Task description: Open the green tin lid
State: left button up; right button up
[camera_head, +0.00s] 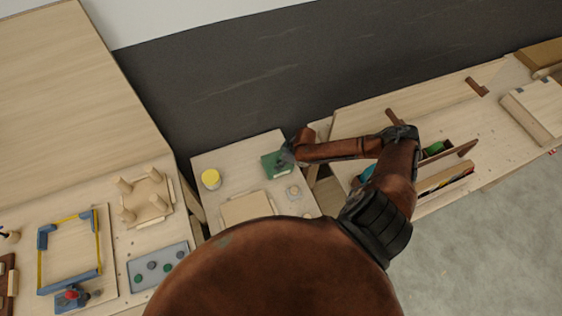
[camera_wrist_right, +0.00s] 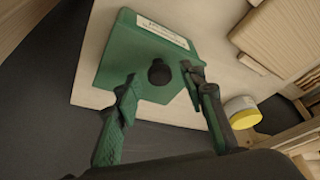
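The green tin (camera_head: 272,166) stands on the small wooden table, partly hidden by my right gripper (camera_head: 284,158) in the head view. In the right wrist view the tin (camera_wrist_right: 118,52) shows a flat green lid with a white label (camera_wrist_right: 162,31) and a round black knob (camera_wrist_right: 159,72). My right gripper (camera_wrist_right: 160,82) is open, with one fingertip on each side of the knob. Both fingertips look apart from the knob; whether they are level with it I cannot tell. The lid looks closed. My left gripper is not in view.
A yellow-lidded jar (camera_head: 211,179) and a wooden board (camera_head: 247,207) share the small table (camera_head: 228,159). A pegged wooden block (camera_head: 146,197) and a button panel (camera_head: 158,266) lie on the left bench. A dark wall (camera_head: 230,80) rises behind.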

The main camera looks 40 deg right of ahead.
jog(key=shift+c, duration=0.5)
grip_shut()
